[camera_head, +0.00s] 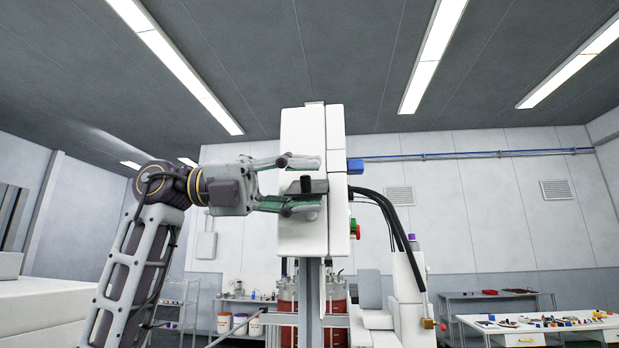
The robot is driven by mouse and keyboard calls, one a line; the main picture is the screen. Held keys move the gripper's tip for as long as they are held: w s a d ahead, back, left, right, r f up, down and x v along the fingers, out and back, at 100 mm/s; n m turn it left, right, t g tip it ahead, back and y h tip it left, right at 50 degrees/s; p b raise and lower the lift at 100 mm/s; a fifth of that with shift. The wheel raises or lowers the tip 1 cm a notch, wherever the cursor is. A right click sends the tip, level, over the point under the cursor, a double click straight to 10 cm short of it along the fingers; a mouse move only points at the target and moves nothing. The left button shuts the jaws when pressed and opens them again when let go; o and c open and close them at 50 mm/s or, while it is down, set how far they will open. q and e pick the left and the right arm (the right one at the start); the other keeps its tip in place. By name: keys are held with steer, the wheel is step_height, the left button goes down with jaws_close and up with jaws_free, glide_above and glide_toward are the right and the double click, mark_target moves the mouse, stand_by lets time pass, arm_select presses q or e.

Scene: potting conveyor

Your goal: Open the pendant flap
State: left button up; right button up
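The pendant (337,225) is a tall white box on a grey post in the middle of the head view. Its wide white front panel, which looks like the flap (304,238), lies flat along the box with a narrow seam at its right. A short dark handle (314,186) sticks out from the panel. My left gripper (298,186) comes in from the left at the panel. Its fingers are apart, one above and one below the handle, with visible gaps to it. Whether the fingertips touch the panel I cannot tell. My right gripper is out of view.
A blue block (355,166) and a red-green knob (355,229) sit on the box's right side. Black cables (392,215) curve down to a white machine (410,300). Red-filled vessels (287,305) stand below. A table (540,325) with small parts is at right.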

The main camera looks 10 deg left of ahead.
arm_select(q)
steer(key=shift+d, duration=0.5)
jaws_close()
